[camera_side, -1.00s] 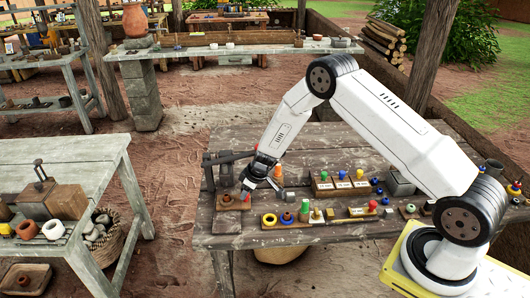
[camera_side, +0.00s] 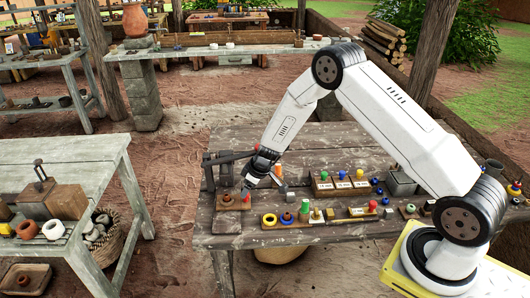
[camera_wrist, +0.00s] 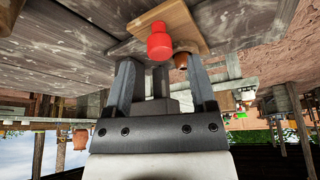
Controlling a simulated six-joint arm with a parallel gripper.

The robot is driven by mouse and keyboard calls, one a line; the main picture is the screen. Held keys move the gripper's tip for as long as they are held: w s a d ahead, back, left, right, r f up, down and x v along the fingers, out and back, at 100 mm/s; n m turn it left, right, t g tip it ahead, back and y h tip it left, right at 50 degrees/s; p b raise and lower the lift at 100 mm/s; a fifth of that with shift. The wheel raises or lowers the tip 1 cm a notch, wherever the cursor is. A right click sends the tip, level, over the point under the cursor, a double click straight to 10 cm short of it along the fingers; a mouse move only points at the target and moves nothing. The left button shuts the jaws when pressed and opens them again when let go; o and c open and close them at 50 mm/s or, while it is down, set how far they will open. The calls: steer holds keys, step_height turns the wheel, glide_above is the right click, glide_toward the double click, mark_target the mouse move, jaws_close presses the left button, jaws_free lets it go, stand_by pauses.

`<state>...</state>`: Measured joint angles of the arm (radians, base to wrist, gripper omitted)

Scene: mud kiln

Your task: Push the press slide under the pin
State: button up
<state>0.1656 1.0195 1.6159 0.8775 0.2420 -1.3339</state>
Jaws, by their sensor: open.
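The press slide (camera_side: 233,206) is a small wooden plate near the table's left end, with a red knob (camera_side: 246,196) at its right and a brown piece (camera_side: 227,198) on it. The dark press frame (camera_side: 226,158) stands just behind it; the pin cannot be made out. My gripper (camera_side: 249,186) is low over the table beside the red knob. In the wrist view the fingers (camera_wrist: 161,68) are apart and empty. The red knob (camera_wrist: 159,40) and the slide (camera_wrist: 178,18) show beyond the fingertips; contact cannot be told.
An orange peg (camera_side: 278,171) stands close to the right of my gripper. Coloured rings and pegs on a board (camera_side: 320,218) lie along the front edge. A wooden block with coloured knobs (camera_side: 340,185) stands further right. The table's left edge is near the slide.

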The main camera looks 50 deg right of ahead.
mark_target(233, 198)
steer(key=shift+v, duration=2.75)
steer(key=shift+f, duration=0.1)
steer(key=shift+s+d+f+n+t+y, duration=0.15)
steer(key=shift+d+f+n+t+y, duration=0.2)
steer(key=shift+d+n+y, duration=0.35)
steer(key=shift+s+d+f+n+t+y, duration=0.2)
steer(key=shift+d+f+n+t+y, duration=0.15)
steer(key=shift+n+y, duration=0.65)
steer(key=shift+s+d+f+n+t+y, duration=0.15)
steer(key=shift+d+f+n+t+y, duration=0.15)
steer(key=shift+d+n+y, duration=0.45)
steer(key=shift+a, duration=0.25)
steer(key=shift+x, duration=3.8)
jaws_close()
